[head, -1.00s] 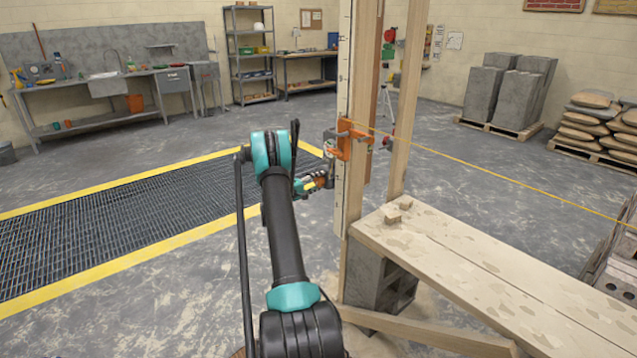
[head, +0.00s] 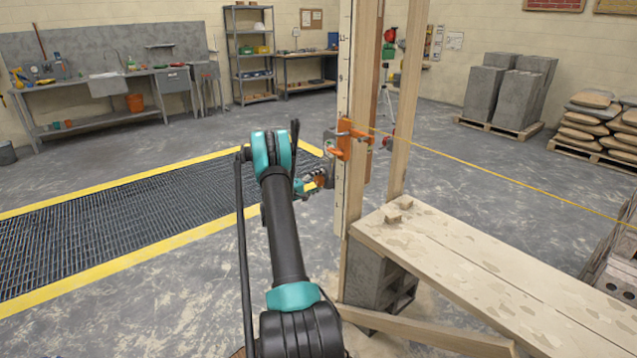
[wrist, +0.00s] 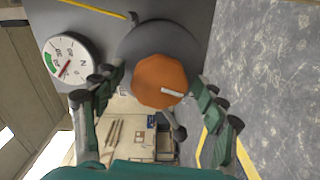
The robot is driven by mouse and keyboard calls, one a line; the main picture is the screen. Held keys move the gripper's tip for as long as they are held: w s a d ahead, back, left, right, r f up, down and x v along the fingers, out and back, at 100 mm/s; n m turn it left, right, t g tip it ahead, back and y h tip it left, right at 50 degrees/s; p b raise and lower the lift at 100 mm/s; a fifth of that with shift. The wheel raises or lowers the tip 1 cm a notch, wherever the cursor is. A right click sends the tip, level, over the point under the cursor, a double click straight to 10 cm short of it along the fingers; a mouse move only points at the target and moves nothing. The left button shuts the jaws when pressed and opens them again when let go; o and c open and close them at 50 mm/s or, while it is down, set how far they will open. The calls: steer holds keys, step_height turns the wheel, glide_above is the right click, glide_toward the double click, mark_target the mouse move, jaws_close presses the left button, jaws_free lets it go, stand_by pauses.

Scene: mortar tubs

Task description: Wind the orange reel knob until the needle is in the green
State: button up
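The orange reel knob (wrist: 160,82) is faceted, with a white mark on its face, and sits on a dark round reel (wrist: 190,45) in the wrist view. The white gauge (wrist: 70,50) is left of it. Its red needle points to the lower left, close to the green band; I cannot tell exactly whether it lies inside. My gripper (wrist: 158,88) has its fingers apart, one on each side of the knob, with small gaps seeming to show. In the head view my gripper (head: 320,180) is small beside the upright post, below the orange clamp (head: 346,138).
A yellow line (head: 500,182) runs right from the clamp. Wooden posts (head: 404,110) and a plank bench (head: 470,265) stand right of my arm. A floor grating (head: 120,225) with yellow edges lies left. Open floor surrounds it.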

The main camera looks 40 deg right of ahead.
steer(key=s+a, duration=0.1)
steer(key=a, duration=1.1)
stand_by(0.7)
steer(key=a+n, duration=0.5)
steer(key=n, duration=1.7)
steer(key=d, duration=1.1)
steer(key=w+d, duration=0.1)
steer(key=d, duration=0.5)
